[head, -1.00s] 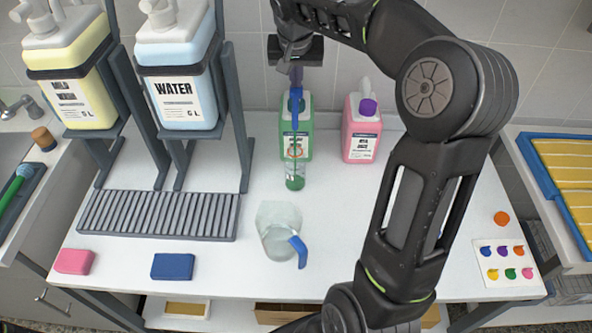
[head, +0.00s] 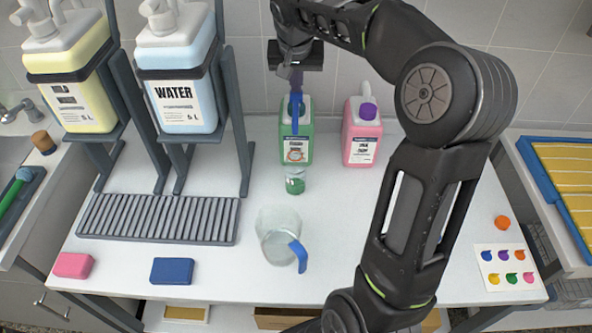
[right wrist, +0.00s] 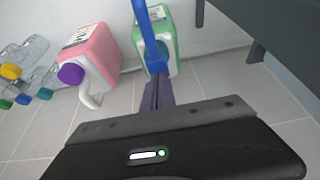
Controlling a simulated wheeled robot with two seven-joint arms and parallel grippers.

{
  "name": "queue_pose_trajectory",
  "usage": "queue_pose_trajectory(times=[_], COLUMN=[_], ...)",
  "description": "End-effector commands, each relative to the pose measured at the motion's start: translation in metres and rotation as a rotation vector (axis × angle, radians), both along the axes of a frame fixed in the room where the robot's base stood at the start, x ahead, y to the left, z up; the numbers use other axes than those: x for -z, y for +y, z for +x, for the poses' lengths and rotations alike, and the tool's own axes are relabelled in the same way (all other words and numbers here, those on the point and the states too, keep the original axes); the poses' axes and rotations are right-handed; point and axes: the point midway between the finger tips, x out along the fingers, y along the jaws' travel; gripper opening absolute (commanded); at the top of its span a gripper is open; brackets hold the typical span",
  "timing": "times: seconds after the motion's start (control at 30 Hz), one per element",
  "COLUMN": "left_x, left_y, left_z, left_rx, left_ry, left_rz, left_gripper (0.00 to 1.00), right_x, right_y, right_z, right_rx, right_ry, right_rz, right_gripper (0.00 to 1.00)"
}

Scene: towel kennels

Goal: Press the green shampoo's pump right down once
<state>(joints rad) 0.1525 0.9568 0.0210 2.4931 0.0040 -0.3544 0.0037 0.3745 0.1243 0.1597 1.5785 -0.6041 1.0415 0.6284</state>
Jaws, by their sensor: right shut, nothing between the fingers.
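The green shampoo bottle (head: 308,146) stands at the back of the table, upright, with a blue pump (head: 295,118) whose spout points toward me. My right gripper (head: 296,80) is shut and empty, pointing down, with its fingertips at the top of the pump. The right wrist view shows the shut fingers (right wrist: 156,94) against the blue pump (right wrist: 150,40) above the green bottle (right wrist: 171,36). Exact contact is hard to make out. A small clear cup (head: 295,182) with green liquid stands below the spout. My left gripper is not in view.
A pink bottle (head: 361,140) stands just right of the green one. A clear jug (head: 275,235) with a blue handle is in front. Large yellow (head: 75,70) and water (head: 178,85) containers stand on racks at left. The table's right half is largely clear.

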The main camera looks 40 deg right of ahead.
Motion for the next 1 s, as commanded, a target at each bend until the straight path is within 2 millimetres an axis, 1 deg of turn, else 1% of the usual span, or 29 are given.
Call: queue_pose_trajectory(times=[0.03, 0.4, 0.53, 1.0], left_x=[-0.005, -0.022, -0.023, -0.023], left_y=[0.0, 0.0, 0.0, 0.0], left_z=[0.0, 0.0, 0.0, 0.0], left_rx=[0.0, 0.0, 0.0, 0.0], left_ry=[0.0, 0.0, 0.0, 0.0], left_rz=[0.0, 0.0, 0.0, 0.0], left_gripper=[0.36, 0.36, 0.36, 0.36], right_x=[-0.005, -0.029, -0.031, -0.031], right_y=[0.0, 0.0, 0.0, 0.0], right_z=[-0.001, 0.0, 0.0, 0.0], right_rx=[0.0, 0.0, 0.0, 0.0], right_ry=[0.003, 0.0, 0.0, -0.001], right_rz=[0.001, 0.0, 0.0, -0.001], right_gripper=[0.0, 0.0, 0.0, 0.0])
